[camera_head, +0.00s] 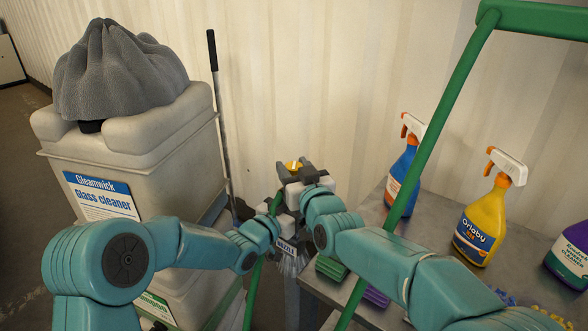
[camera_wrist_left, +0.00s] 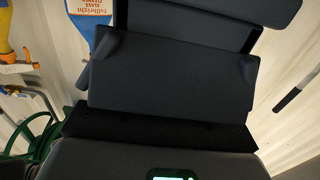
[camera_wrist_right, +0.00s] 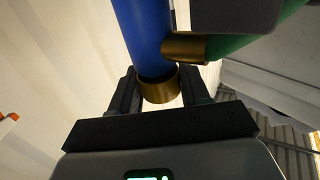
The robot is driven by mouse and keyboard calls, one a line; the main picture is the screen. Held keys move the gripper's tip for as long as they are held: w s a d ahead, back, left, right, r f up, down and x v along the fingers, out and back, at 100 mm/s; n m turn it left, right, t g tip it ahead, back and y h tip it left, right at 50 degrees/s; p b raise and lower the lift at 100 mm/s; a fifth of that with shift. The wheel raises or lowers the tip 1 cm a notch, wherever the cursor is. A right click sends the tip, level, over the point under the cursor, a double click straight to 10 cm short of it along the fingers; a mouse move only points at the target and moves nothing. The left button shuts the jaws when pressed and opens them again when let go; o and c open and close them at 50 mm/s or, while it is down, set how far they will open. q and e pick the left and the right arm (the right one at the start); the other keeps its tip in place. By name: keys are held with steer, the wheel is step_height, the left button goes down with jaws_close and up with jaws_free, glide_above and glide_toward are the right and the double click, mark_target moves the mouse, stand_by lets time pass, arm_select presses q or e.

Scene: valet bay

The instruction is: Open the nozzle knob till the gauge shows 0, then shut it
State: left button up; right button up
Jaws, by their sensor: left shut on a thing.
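My right gripper (camera_head: 294,172) is at the centre of the head view, its dark fingers on either side of a small yellow part (camera_head: 292,166), which I take for the knob. In the right wrist view, my right fingers (camera_wrist_right: 160,88) are spread on either side of a brass collar on a blue tube (camera_wrist_right: 143,35), with a gap showing. A brass fitting (camera_wrist_right: 183,48) joins from the right. My left gripper is just below the right one and shut on what appears to be the nozzle; its grip is mostly hidden. I cannot read a gauge.
A Gleamwick container (camera_head: 135,150) with a grey cloth (camera_head: 118,70) stands left. Blue (camera_head: 404,170) and yellow (camera_head: 482,222) spray bottles stand on the metal table right, behind a green frame (camera_head: 440,110).

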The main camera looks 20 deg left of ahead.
steer(key=shift+r+n+y, duration=0.15)
steer(key=shift+n+y, duration=0.15)
steer(key=shift+y, duration=0.1)
steer(key=shift+w+n+g+y, duration=0.1)
steer(key=shift+n+g+y, duration=1.3)
steer(key=shift+g, duration=0.5)
steer(key=shift+n+g+y, duration=0.7)
steer(key=shift+n+g, duration=0.35)
steer(key=shift+g, duration=0.5)
steer(key=shift+n+g+y, duration=0.7)
steer(key=shift+n+g, duration=0.35)
steer(key=shift+g, duration=0.5)
steer(key=shift+n+g, duration=0.3)
steer(key=shift+g, duration=0.1)
steer(key=o, duration=0.9)
steer(key=shift+o, duration=0.2)
steer(key=s+d, duration=0.2)
steer(key=d, duration=0.9)
steer(key=shift+s+d, duration=0.15)
steer(key=shift+d, duration=0.25)
